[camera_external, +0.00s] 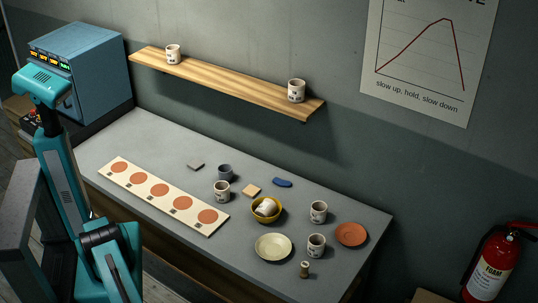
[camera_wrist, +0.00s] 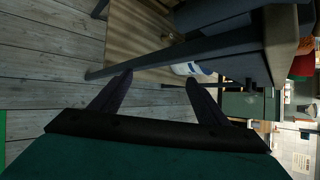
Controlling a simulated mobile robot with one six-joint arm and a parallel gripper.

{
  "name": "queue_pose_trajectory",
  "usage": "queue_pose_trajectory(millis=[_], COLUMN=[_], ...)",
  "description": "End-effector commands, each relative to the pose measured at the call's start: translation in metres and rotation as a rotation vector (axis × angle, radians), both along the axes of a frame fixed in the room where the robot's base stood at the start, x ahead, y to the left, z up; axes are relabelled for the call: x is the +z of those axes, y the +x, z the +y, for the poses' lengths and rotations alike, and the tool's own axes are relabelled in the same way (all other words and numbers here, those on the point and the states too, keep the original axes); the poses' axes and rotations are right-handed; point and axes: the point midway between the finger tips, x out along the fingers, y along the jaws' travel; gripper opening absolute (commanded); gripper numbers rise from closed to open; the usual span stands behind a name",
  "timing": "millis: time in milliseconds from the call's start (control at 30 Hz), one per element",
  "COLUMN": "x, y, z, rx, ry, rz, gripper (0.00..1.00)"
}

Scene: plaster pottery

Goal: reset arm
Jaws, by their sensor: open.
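My gripper (camera_wrist: 158,77) shows in the wrist view with its two dark fingers spread apart and nothing between them. It faces a grey plank floor (camera_wrist: 45,65) and the dark underside of furniture, away from the worktop. In the external view my teal arm stands at the left, folded upright beside the grey table (camera_external: 130,131). I cannot make out the fingers in that view. My arm touches none of the pottery on the table.
The table holds a card with orange discs (camera_external: 112,182), several cups, a yellow bowl (camera_external: 278,215) with a cup tilted in it, a cream plate (camera_external: 273,247) and a terracotta disc (camera_external: 351,234). A wooden shelf (camera_external: 225,82) holds two cups. A blue kiln-like box (camera_external: 100,80) stands at the left.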

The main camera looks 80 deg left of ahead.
Motion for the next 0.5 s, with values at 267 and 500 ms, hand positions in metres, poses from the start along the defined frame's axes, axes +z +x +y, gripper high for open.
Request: queue_pose_trajectory(millis=[267, 500], x=[-0.059, -0.094], y=[0.043, 0.071], z=[0.111, 0.206], rx=[0.165, 0.375], ry=[0.045, 0.018], rz=[0.050, 0.147], gripper=[0.69, 0.69])
